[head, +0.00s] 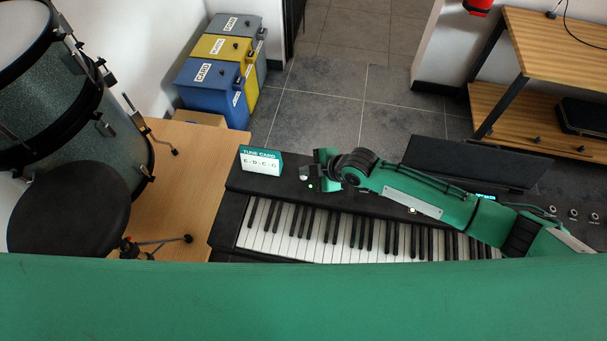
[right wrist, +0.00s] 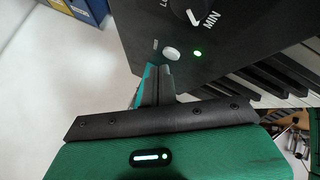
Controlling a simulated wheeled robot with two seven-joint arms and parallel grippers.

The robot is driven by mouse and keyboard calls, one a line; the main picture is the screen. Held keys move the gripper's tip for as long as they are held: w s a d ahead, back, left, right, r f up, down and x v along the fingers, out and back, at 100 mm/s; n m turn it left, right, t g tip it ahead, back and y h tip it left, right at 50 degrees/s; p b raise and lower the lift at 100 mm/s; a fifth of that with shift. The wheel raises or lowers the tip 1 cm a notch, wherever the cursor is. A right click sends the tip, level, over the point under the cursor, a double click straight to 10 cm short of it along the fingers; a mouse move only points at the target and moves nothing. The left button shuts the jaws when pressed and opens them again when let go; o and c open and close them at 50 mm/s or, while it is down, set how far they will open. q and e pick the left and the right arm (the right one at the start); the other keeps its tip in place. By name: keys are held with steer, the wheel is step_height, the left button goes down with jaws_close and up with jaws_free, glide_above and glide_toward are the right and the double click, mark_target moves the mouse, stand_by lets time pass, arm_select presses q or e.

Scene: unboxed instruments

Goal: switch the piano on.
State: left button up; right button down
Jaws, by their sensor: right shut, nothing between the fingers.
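The black piano (head: 232,182) stands in the middle and right of the head view, its keys facing me. In the right wrist view its panel (right wrist: 135,28) shows a round white button (right wrist: 171,54), a lit green light (right wrist: 197,53) beside it, and a knob (right wrist: 196,14) marked MIN. My right gripper (right wrist: 159,74) is shut and empty. Its fingertips are just below the white button in that view; I cannot tell whether they touch it. In the head view my right gripper (head: 312,184) is over the piano's left end. My left gripper is not in view.
A black music stand (head: 475,165) and a lit display (head: 486,197) are to the right. Drums (head: 75,110) and a stool (head: 68,208) are at left. Bins (head: 212,82) stand behind.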

step_height(320, 180, up, 6)
steer(key=p, duration=0.4)
steer(key=shift+s, duration=0.1)
stand_by(0.5)
